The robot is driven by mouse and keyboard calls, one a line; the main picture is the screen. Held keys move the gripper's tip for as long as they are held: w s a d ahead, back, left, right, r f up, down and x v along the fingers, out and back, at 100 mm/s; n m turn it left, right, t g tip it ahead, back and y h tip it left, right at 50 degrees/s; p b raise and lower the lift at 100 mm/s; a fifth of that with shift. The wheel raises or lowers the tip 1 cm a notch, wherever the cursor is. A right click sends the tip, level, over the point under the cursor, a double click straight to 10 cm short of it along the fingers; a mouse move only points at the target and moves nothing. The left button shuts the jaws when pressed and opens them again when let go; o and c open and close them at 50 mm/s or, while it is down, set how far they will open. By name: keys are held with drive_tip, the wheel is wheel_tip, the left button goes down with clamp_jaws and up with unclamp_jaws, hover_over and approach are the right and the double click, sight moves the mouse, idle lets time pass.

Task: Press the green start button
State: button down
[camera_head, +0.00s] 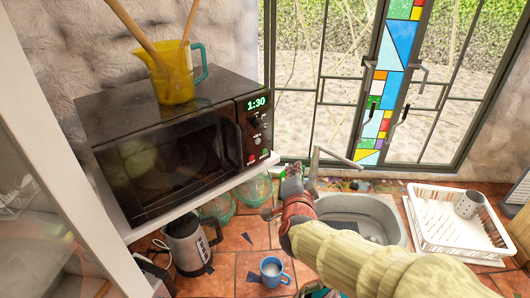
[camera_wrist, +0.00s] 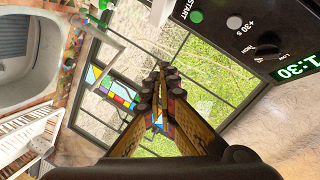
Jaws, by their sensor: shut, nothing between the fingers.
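The black microwave (camera_head: 165,145) stands on a white shelf at the left of the head view. Its right-hand panel carries a lit 1:30 display, a small green start button (camera_head: 265,152) and a red button beside it. In the wrist view the panel is at the upper right, turned over, with the green button (camera_wrist: 196,16) by the word START. My gripper (camera_head: 291,178) is right of the microwave, apart from the panel, over the counter by the sink. In the wrist view its fingers (camera_wrist: 160,75) are together and empty, below and left of the button.
A yellow jug (camera_head: 173,78) with wooden utensils stands on the microwave. Below are a kettle (camera_head: 188,245), green glass bowls (camera_head: 254,190) and a blue mug (camera_head: 272,270). A tap (camera_head: 314,168), sink (camera_head: 350,207) and white dish rack (camera_head: 445,235) lie around and right of my arm.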

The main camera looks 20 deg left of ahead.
sight(264, 152)
drive_tip(key=w+a+p, duration=0.2)
drive_tip(key=w+a, duration=0.2)
drive_tip(key=a, duration=0.3)
drive_tip(key=shift+w+a, duration=0.2)
drive_tip(key=shift+w, duration=0.05)
drive_tip(key=shift+w+a, duration=0.1)
drive_tip(key=shift+a, duration=0.05)
idle(1.3)
drive_tip(key=shift+w+a, duration=0.1)
drive_tip(key=shift+a, duration=0.1)
